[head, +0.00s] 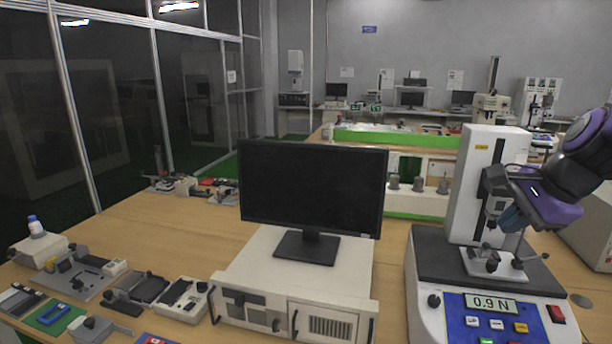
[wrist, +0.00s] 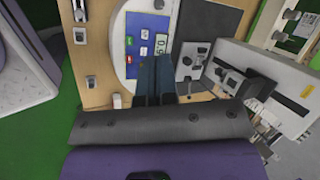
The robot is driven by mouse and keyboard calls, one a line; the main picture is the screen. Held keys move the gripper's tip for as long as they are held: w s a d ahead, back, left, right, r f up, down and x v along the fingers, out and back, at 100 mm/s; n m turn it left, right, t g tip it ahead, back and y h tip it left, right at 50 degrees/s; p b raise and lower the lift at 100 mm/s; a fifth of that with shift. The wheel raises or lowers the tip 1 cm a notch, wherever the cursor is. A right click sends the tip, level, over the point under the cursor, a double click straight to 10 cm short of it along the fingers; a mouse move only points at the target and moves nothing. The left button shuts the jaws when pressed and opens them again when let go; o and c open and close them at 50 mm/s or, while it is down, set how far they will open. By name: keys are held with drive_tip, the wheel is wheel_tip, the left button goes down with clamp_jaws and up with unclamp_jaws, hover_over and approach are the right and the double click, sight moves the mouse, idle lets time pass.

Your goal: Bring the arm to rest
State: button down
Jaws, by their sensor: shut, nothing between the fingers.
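My arm reaches in from the right edge of the head view, and my gripper (head: 508,222) points down and left beside the white force tester (head: 468,190). In the wrist view the blue fingers of my gripper (wrist: 155,62) are together with nothing between them. They overlap the tester's blue control panel (wrist: 146,25) in that view. The tester's display (head: 490,304) reads 0.9 N. A small metal fixture (head: 490,262) stands on the tester's dark platform below the gripper. I cannot tell whether the fingers touch the tester.
A black monitor (head: 312,190) stands on a beige computer case (head: 255,285) left of the tester. Several small devices and fixtures (head: 80,275) lie on the wooden table's left part. Bare tabletop (head: 150,225) shows behind them. Glass partitions line the left.

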drive_tip(key=s+a+r+n+h, duration=0.1)
drive_tip(key=s+a+r+n, duration=0.1)
drive_tip(key=s+n, duration=0.5)
drive_tip(key=s+a+r+n+h, duration=0.1)
drive_tip(key=s+a+r+n, duration=0.2)
drive_tip(key=s+n, duration=0.5)
drive_tip(key=shift+a+r+n+h, duration=0.25)
drive_tip(key=shift+n+h, duration=0.05)
drive_tip(key=shift+n, duration=0.6)
